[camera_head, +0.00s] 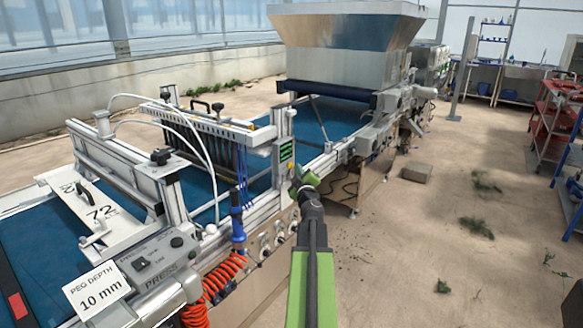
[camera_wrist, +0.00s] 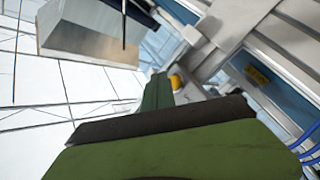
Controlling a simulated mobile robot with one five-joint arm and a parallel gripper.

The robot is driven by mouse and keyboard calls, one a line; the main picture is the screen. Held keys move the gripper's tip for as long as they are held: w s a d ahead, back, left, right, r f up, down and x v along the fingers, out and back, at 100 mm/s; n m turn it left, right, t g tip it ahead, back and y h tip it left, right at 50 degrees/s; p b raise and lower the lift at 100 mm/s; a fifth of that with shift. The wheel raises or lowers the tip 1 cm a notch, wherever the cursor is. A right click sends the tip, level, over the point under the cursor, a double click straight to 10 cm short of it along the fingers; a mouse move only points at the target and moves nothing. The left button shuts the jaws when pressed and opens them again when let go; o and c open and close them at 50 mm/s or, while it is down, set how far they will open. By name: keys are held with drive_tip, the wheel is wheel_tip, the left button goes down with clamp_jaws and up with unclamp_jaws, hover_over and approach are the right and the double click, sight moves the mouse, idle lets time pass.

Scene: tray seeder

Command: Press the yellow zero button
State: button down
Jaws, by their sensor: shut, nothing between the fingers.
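The yellow button (camera_wrist: 175,82) shows in the wrist view as a small rounded knob on a grey housing, just beyond and right of my green fingertip. In the head view a small yellow spot (camera_head: 291,166), likely the same button, sits below a small display with green text (camera_head: 286,152) on the machine's side post. My gripper (camera_head: 304,179) is shut and empty, close to the right of that spot. Its green and dark finger (camera_wrist: 156,90) fills the lower wrist view. I cannot tell whether the fingertip touches the button. Any lettering on the button is too small to read.
The seeder line with its blue belt (camera_head: 330,116) and steel hopper (camera_head: 345,62) runs to the back. A blue tool with an orange coiled hose (camera_head: 225,272) hangs left of my arm. Open concrete floor lies to the right, with red racks (camera_head: 548,115) beyond.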

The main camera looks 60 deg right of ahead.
drive_tip(key=shift+w, duration=0.25)
drive_tip(key=shift+w, duration=0.55)
idle(0.5)
idle(0.4)
drive_tip(key=shift+s, duration=0.95)
drive_tip(key=s, duration=0.5)
idle(0.6)
